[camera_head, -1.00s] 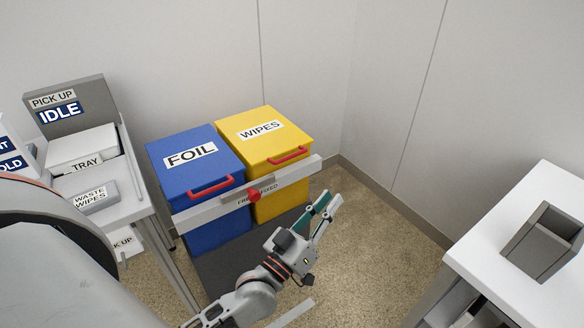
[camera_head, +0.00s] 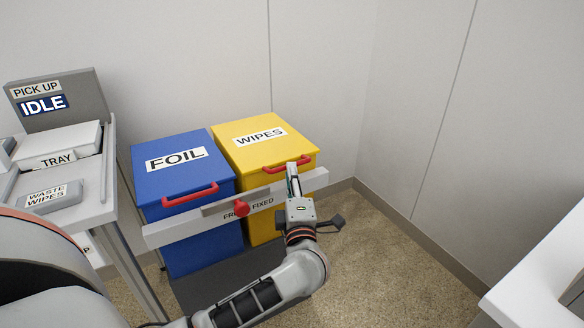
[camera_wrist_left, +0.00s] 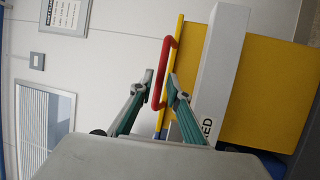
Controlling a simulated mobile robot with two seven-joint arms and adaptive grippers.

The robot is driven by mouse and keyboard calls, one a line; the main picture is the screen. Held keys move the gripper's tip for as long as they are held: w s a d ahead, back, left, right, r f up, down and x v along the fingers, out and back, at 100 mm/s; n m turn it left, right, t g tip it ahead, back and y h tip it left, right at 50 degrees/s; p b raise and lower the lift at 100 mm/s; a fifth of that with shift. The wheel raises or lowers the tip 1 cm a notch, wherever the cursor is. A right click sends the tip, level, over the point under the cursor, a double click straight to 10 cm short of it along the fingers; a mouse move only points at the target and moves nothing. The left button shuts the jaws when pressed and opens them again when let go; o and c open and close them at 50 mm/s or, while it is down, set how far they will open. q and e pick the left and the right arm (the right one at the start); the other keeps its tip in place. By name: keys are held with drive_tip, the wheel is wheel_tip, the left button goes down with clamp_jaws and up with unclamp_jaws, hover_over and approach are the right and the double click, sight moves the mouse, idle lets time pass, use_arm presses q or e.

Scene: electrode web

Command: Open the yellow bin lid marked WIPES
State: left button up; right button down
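The yellow bin (camera_head: 262,225) has a shut lid (camera_head: 240,136) with a white WIPES label (camera_head: 259,137). A red handle (camera_head: 280,163) sits at the lid's front edge; it also shows in the left wrist view (camera_wrist_left: 166,66). My left gripper (camera_head: 292,166) is at the right part of this handle. In the left wrist view its green-padded fingers (camera_wrist_left: 160,76) are apart, with the red handle between or just beyond the tips. I cannot tell whether they touch it. My right gripper is not in view.
The blue FOIL bin (camera_head: 180,180) stands at the left, its lid shut. A pale bar (camera_head: 165,232) with a red knob (camera_head: 241,208) crosses both bin fronts. A table with a tray (camera_head: 75,143) is further left. A white table (camera_head: 540,275) stands right; floor between is clear.

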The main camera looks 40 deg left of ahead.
use_arm(q)
drive_tip(key=shift+x, duration=1.95)
